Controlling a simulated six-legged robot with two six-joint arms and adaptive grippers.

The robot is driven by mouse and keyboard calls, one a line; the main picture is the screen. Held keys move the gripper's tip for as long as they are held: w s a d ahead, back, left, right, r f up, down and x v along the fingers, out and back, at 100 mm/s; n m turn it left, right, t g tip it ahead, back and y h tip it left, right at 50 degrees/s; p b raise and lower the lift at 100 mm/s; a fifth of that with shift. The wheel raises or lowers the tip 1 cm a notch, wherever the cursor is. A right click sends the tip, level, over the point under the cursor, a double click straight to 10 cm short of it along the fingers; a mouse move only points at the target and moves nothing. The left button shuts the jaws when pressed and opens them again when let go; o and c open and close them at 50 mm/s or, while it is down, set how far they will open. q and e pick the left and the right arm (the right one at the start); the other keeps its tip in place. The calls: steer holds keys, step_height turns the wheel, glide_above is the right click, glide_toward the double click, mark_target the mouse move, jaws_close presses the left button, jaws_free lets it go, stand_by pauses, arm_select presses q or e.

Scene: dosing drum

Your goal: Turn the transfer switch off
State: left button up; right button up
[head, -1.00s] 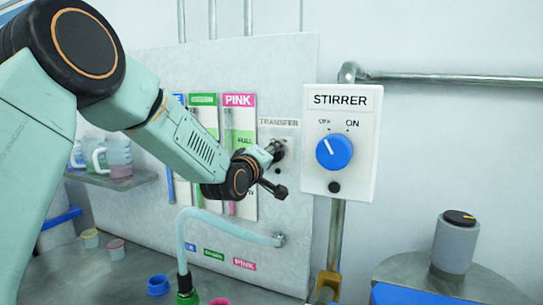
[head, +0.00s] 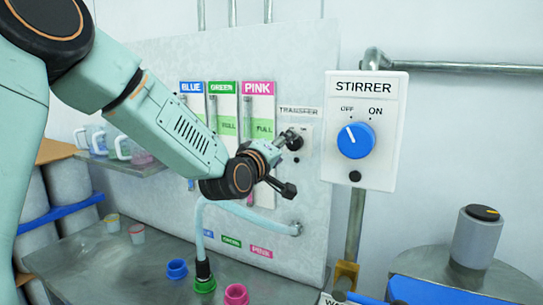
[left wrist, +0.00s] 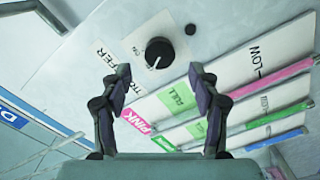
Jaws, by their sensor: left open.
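The transfer switch is a round black knob (left wrist: 159,53) with a white pointer line, on the pale panel beside its TRANSFER label. In the head view the knob (head: 295,142) is partly hidden by my left gripper. My left gripper (left wrist: 160,82) is open and empty, its two dark fingers apart with the knob just beyond their tips. The knob looks clear of the fingers, but the exact gap is hard to judge. The pointer slants toward the lower left in the left wrist view; the small position marks are too blurred to read surely. My right gripper is not in view.
The stirrer box (head: 368,128) with a blue knob stands right of the panel, before a metal pipe (head: 355,215). Blue, green and pink level gauges (head: 258,105) are left of the switch. A pale hose (head: 245,210) curves below my gripper.

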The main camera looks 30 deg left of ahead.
arm_select(q)
steer(key=s, duration=0.6)
steer(key=shift+s+d, duration=0.15)
steer(key=shift+d, duration=0.05)
steer(key=shift+f, duration=0.1)
stand_by(0.3)
